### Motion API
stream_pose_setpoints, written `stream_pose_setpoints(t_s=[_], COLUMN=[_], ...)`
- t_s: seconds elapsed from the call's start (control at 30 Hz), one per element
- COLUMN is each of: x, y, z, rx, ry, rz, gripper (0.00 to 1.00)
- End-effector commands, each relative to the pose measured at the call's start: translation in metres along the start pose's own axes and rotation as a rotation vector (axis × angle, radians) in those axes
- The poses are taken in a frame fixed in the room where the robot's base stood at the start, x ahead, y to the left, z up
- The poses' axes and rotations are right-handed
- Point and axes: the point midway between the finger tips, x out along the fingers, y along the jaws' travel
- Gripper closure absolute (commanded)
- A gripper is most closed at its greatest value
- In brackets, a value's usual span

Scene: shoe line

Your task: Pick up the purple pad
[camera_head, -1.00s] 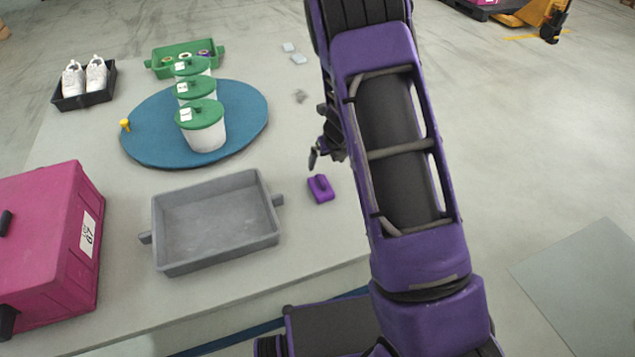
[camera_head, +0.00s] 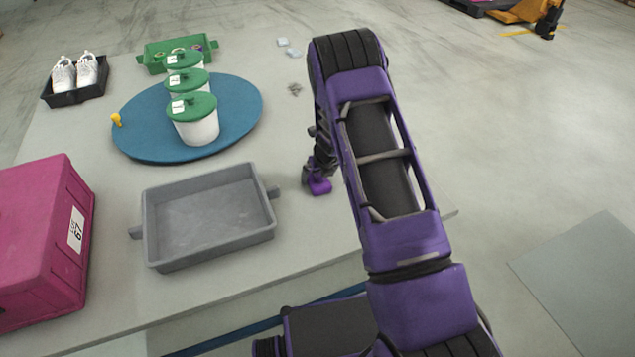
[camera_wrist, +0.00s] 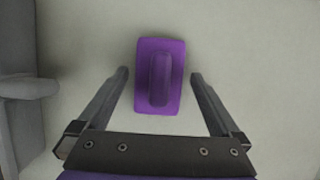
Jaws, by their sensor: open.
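The purple pad (camera_head: 320,187) lies on the grey table, to the right of the grey tray. It is a small flat block with a raised ridge along its middle, seen whole in the wrist view (camera_wrist: 160,76). My gripper (camera_wrist: 159,74) is open above the pad, with one finger on either side of it and a gap on both sides. In the head view my gripper (camera_head: 314,183) is right at the pad and hides part of it. I cannot tell how far the fingertips are above the table.
The grey tray (camera_head: 150,225) stands left of the pad, its handle toward my gripper. A blue round mat (camera_head: 235,115) bears white tubs with green lids. A magenta case (camera_head: 35,235), a black tray with white shoes (camera_head: 75,92) and a green tray (camera_head: 150,63) stand further off.

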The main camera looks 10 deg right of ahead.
Motion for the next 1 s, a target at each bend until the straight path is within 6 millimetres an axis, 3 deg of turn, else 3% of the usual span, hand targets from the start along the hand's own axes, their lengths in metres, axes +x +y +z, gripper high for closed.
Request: stream_pose_setpoints(t_s=[0.1, 0.3, 0.73, 1.0], x=[0.0120, 0.0117, 0.0115, 0.0086], y=[0.0008, 0.0008, 0.0008, 0.0008], z=[0.0007, 0.0012, 0.0011, 0.0027], rx=[-0.002, -0.001, -0.001, -0.002], ry=[-0.001, -0.001, -0.001, -0.002], rz=[0.001, 0.001, 0.001, 0.001], gripper=[0.00, 0.00, 0.77, 0.81])
